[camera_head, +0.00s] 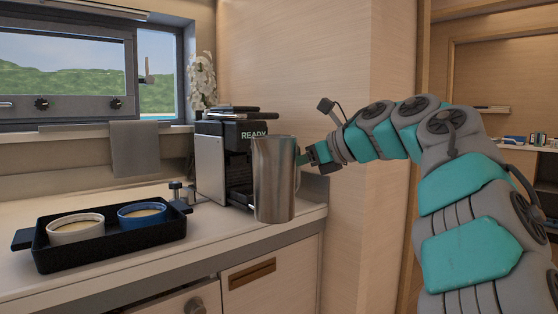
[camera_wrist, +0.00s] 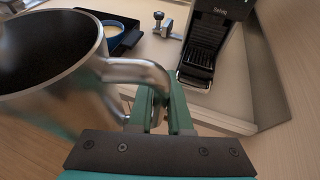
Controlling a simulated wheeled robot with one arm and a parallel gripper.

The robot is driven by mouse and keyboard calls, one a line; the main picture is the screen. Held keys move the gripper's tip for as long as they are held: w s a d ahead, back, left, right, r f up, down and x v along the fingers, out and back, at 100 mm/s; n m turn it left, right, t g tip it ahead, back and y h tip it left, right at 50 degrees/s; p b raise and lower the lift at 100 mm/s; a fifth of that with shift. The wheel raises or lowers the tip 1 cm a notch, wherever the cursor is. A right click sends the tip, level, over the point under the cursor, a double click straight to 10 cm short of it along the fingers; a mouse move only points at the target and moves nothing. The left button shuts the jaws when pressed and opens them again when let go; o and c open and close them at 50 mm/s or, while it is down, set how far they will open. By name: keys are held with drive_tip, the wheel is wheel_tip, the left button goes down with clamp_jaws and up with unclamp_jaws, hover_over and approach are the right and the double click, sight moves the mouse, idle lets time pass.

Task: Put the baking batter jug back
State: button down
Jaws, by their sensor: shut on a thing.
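The baking batter jug (camera_head: 274,180) is a tall brushed-metal jug, held upright in front of the coffee machine near the counter's right end. My gripper (camera_head: 303,158) reaches it from the right, partly hidden behind the jug in the head view. In the wrist view the jug (camera_wrist: 50,75) fills the left side, and its dark interior shows through the rim. My green fingers (camera_wrist: 160,112) are shut on the jug's handle. I cannot tell from the head view whether its base touches the counter.
A black coffee machine (camera_head: 210,165) marked READY stands behind the jug. A black tray (camera_head: 100,250) with a white ramekin (camera_head: 75,230) and a blue ramekin (camera_head: 142,215) sits at the left. A small metal clamp (camera_head: 178,191) stands between them. The counter front (camera_head: 185,245) is clear.

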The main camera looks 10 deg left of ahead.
drive_tip(key=w+d+f+m+t+h, duration=0.2)
drive_tip(key=d+f+m, duration=0.1)
drive_tip(key=d+f, duration=0.5)
drive_tip(key=w+d+f+m+t+h, duration=0.2)
drive_tip(key=d+f, duration=0.6)
drive_tip(key=f, duration=0.6)
drive_tip(key=w+d+f+m+t+h, duration=0.2)
drive_tip(key=d+f, duration=0.6)
drive_tip(key=f, duration=0.4)
drive_tip(key=m+t+h, duration=0.1)
drive_tip(key=m+h, duration=0.1)
drive_tip(key=shift+d+m+t, duration=0.3)
drive_tip(key=shift+m, duration=0.1)
drive_tip(key=shift+s+f, duration=0.1)
drive_tip(key=shift+f, duration=0.05)
